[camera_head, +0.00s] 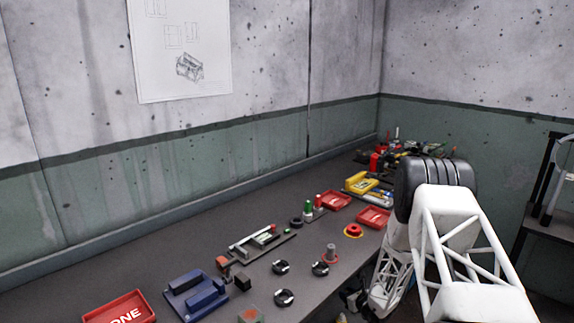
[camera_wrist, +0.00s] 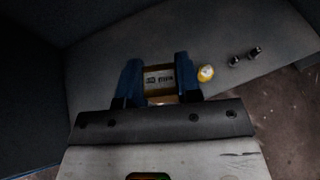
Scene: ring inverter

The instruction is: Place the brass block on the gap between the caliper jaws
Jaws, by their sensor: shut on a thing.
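In the wrist view my gripper (camera_wrist: 156,82) has its two blue fingers closed on the sides of a small block. This looks like the brass block (camera_wrist: 160,78), with tan edges and a pale face with dark lettering. Its lower part is hidden by the gripper body. In the head view a long grey tool with a silver bar (camera_head: 252,240) lies on the bench and looks like the caliper. I cannot make out its jaw gap at this size. My arm hides most of the gripper area in the head view, and I cannot see the block there.
The grey bench (camera_head: 120,260) holds a blue fixture (camera_head: 195,293), several dark rings, a red tray (camera_head: 120,308) and a yellow holder (camera_head: 360,183). In the wrist view a yellow round piece (camera_wrist: 206,73) and two small metal cylinders stand right of the gripper, near the bench edge.

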